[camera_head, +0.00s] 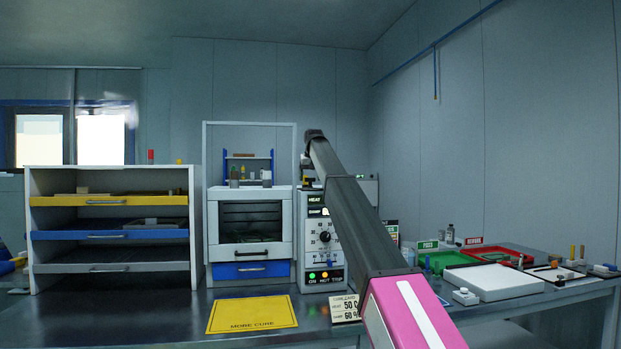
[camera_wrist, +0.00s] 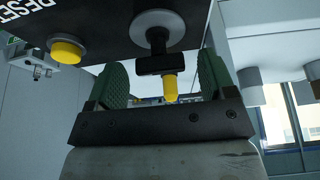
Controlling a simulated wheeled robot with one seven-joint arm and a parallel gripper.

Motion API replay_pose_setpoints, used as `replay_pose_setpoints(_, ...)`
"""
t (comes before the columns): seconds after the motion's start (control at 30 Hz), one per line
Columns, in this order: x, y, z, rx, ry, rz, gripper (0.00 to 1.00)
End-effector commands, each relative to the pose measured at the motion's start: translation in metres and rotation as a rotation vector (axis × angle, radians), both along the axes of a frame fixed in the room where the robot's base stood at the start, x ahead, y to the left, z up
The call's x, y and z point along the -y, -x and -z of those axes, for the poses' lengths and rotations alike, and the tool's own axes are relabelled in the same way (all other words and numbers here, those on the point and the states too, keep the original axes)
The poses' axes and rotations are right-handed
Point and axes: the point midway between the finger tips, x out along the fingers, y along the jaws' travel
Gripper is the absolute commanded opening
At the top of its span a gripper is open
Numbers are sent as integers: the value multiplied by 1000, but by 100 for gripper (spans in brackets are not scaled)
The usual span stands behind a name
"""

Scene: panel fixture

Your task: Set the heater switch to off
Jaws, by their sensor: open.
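A pale control panel (camera_head: 310,262) with a HEAT label, a black dial (camera_head: 324,237) and small lights stands at the middle of the bench in the head view. In the wrist view, a switch with a round grey base, a black lever and a yellow tip (camera_wrist: 170,88) projects from a dark panel face. I cannot read a label on it or tell its setting. My gripper (camera_wrist: 163,72) is open, with one green finger pad on each side of the lever. Contact is not clear. In the head view my arm covers the panel's right side, and my fingers cannot be made out.
A yellow button (camera_wrist: 66,50) beside a RESET label is left of the switch. A drawer rack (camera_head: 110,222) and a white oven-like cabinet (camera_head: 250,235) stand left of the panel. A yellow mat (camera_head: 252,314) lies in front. Trays (camera_head: 495,281) and small items fill the right bench.

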Motion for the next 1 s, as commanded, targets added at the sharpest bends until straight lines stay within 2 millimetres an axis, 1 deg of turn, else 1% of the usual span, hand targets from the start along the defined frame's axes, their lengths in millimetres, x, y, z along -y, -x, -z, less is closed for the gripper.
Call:
replay_pose_setpoints(0.2,0,0,0,0,0,0,77)
replay_pose_setpoints(0.27,0,0,0,0,0,0,57)
replay_pose_setpoints(0.3,0,0,0,0,0,0,44)
replay_pose_setpoints(0.33,0,0,0,0,0,0,34)
replay_pose_setpoints(0.37,0,0,0,0,0,0,27)
replay_pose_setpoints(0.6,0,0,0,-1,-1,-8,27)
replay_pose_setpoints(0.77,0,0,0,-1,-1,-49,27)
replay_pose_setpoints(1.0,2,-1,0,-1,-1,-200,27)
